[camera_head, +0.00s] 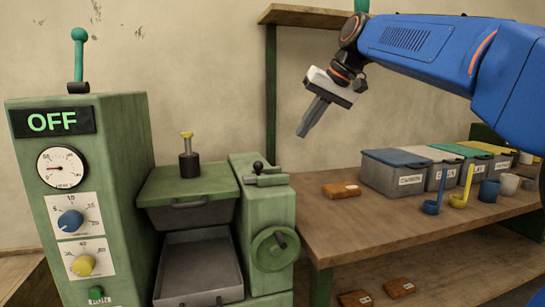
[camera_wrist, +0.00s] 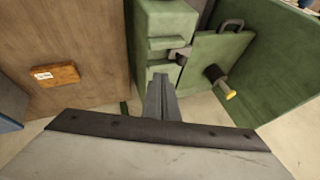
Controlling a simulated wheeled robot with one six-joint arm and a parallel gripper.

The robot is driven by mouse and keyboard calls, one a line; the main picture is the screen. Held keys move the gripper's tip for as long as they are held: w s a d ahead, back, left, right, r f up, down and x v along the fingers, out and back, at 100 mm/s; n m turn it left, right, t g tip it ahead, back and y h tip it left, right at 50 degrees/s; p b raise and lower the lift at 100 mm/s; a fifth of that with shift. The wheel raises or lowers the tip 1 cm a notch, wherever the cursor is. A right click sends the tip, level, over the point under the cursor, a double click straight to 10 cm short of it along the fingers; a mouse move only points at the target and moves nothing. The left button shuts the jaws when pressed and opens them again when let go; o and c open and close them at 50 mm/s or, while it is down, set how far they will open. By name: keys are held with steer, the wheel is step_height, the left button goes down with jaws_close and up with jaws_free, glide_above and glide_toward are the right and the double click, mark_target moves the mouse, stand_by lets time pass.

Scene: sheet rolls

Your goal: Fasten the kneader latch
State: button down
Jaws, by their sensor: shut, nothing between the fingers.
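The green kneader (camera_head: 75,190) stands at the left with its display reading OFF. Its green lid (camera_head: 165,186) lies level over the mixing chamber and carries a yellow-topped plunger (camera_head: 187,150). The latch (camera_head: 265,177), a small grey and green piece with a black knob, sits on top of the right-hand block beside the lid. In the wrist view, the latch (camera_wrist: 181,56) shows at the lid's edge; I cannot tell exactly how it engages. My gripper (camera_head: 301,134) is shut and empty, up and to the right of the latch, touching nothing. Its fingers (camera_wrist: 160,78) point towards the block.
A wooden table (camera_head: 390,226) stands right of the kneader. It holds a brown block (camera_head: 341,190), lidded bins (camera_head: 391,178), scoops (camera_head: 432,205) and cups. A grey tray (camera_head: 198,265) sits below the lid. A handwheel (camera_head: 274,249) projects from the block's front. A wall shelf (camera_head: 305,15) is behind my arm.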

steer(key=shift+w+a+r, duration=0.1)
stand_by(0.3)
steer(key=x, duration=0.9)
steer(key=shift+a+f, duration=0.1)
steer(key=shift+f, duration=0.1)
steer(key=shift+w+a+f, duration=0.1)
steer(key=shift+a+f, duration=0.1)
steer(key=shift+a, duration=0.3)
steer(key=shift+w+a+f, duration=0.1)
steer(key=shift+a+f, duration=0.1)
steer(key=shift+a, duration=0.35)
steer(key=shift+s+a+f, duration=0.1)
steer(key=shift+a+f, duration=0.1)
steer(key=shift+a, duration=0.8)
steer(key=shift+s+a, duration=0.25)
steer(key=shift+a, duration=0.85)
steer(key=shift+s+a, duration=0.25)
steer(key=shift+a, duration=0.9)
